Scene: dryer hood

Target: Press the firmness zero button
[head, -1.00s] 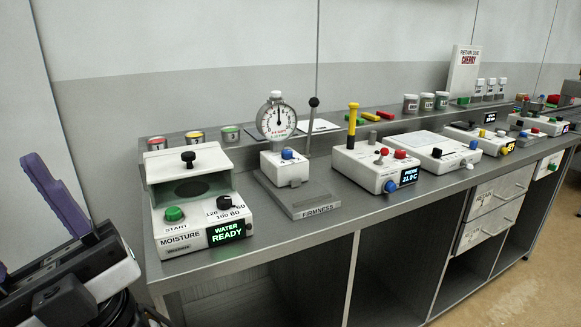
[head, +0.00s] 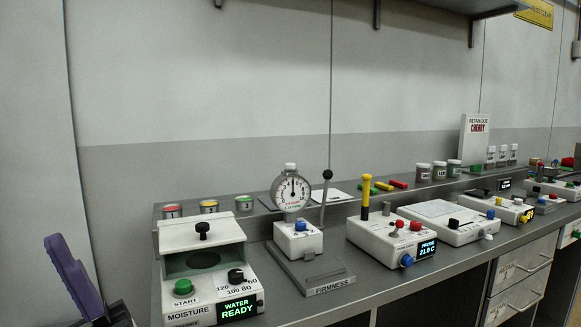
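The firmness tester stands on the bench left of centre, with a round dial gauge (head: 292,191), a black-knobbed lever and a grey base plate labelled FIRMNESS (head: 331,287). A blue button (head: 301,226) sits on top of its white block (head: 297,241), below the dial. The small mark beside the button is too small to read. My gripper (head: 72,275) shows only in part at the lower left, with purple fingers, well left of the tester and apart from it. Whether the fingers are open or shut is unclear.
The MOISTURE unit (head: 207,275), with a green START button, stands between my gripper and the tester. A PROBE unit (head: 397,240) with a yellow-topped post stands right of the tester. Small cans line the ledge behind. A shelf (head: 408,12) hangs above.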

